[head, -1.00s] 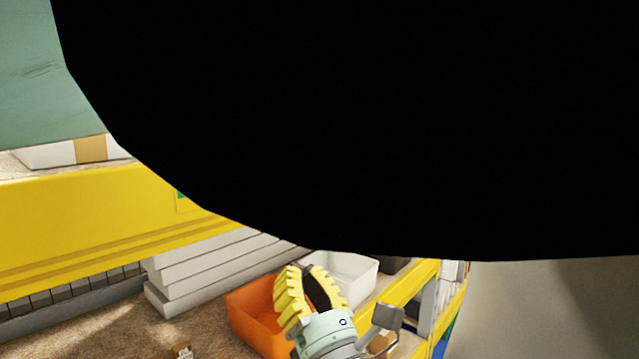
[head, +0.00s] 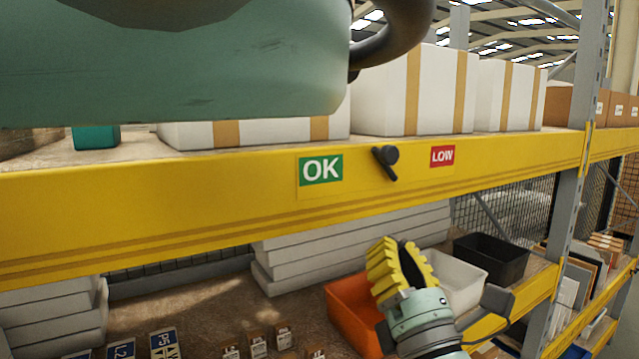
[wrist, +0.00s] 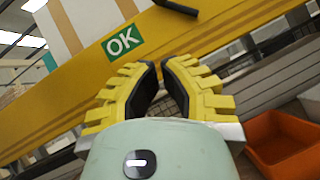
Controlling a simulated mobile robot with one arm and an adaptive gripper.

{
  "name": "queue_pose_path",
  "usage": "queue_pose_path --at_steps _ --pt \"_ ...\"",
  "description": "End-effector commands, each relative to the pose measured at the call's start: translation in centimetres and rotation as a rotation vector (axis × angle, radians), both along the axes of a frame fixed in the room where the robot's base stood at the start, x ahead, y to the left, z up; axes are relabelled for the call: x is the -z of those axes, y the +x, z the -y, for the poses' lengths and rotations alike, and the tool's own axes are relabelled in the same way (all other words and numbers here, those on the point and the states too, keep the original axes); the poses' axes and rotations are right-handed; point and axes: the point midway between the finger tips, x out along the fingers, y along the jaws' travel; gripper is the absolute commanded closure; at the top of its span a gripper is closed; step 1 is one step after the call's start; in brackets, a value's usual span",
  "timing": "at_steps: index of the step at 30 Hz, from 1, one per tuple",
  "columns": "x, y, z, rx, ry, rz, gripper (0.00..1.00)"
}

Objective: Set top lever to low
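The black top lever (head: 384,165) is mounted on the front of the yellow shelf beam, between the green OK label (head: 321,170) and the red LOW label (head: 442,156). Its bar slants from upper left to lower right, beside a round knob. My gripper (head: 397,241), with yellow ribbed fingers, is below the beam and the lever, apart from both. In the wrist view, my gripper (wrist: 160,64) has its fingertips close together with nothing between them. The OK label (wrist: 122,42) is ahead and to the left, and part of the lever (wrist: 177,6) shows at the top edge.
The yellow beam (head: 230,190) runs across the view. White boxes (head: 410,95) stand on the shelf above. Below are an orange bin (head: 350,312), a white bin (head: 462,272), a black bin (head: 492,257) and stacked white boards (head: 340,250). A grey rack post (head: 570,190) stands to the right.

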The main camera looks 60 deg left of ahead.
Motion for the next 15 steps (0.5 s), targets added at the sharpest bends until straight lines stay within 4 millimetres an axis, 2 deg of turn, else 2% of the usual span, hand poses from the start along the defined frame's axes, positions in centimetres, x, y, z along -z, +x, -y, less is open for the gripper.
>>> queue_pose_path --at_steps 1,3,12,15 --pt "-1.2 0.0 -0.9 -0.009 -0.003 0.004 1.00" --pt "-2.0 0.4 -1.8 -0.008 0.000 0.007 1.00" --pt "-4.4 1.7 -5.6 -0.008 -0.003 0.007 1.00" --pt "-5.5 2.2 -5.8 -0.004 -0.004 0.008 1.00"
